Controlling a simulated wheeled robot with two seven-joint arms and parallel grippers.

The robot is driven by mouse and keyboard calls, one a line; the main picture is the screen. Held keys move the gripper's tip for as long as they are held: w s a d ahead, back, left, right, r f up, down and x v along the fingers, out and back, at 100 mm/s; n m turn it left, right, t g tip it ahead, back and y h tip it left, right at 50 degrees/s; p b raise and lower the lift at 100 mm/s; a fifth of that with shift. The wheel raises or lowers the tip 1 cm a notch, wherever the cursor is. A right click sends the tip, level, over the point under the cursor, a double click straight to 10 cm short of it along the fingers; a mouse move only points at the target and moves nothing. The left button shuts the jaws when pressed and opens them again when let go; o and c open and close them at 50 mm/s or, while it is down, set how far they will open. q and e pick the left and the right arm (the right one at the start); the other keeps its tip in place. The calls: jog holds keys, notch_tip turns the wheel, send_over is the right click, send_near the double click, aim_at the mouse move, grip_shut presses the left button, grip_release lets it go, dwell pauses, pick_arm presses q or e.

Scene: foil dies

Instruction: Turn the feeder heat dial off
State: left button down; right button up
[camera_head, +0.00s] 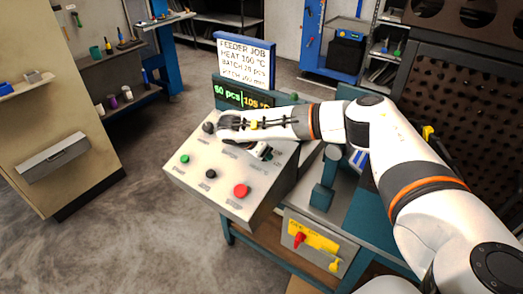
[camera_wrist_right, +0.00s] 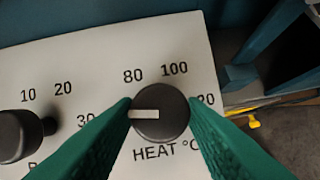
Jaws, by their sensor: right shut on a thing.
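The heat dial (camera_wrist_right: 164,122) is a round dark knob above the label "HEAT °C" in the right wrist view. Its white pointer mark points left. The numbers 80 and 100 stand above it, and a partly hidden number ends in 20 at its right. My right gripper (camera_wrist_right: 160,105) is shut on the dial, one green finger on each side. In the head view my right arm lies over the white control panel (camera_head: 190,170) and its hand hides most of the dial. My left gripper is in neither view.
A second dark knob (camera_wrist_right: 20,135) is left of the dial. The panel also has a green button (camera_head: 185,159), a black button (camera_head: 211,174) and a red button (camera_head: 241,190). The display (camera_head: 240,98) behind reads about 60 pcs and 105 °C. A job sign (camera_head: 245,62) stands behind it.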

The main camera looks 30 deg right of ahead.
jog(key=shift+n, duration=0.9)
jog(key=shift+n+t, duration=0.3)
jog(key=o, duration=1)
jog(key=b+v, duration=0.2)
jog(key=v, duration=1)
jog(key=shift+r+b, duration=0.1)
jog(key=shift+b, duration=0.2)
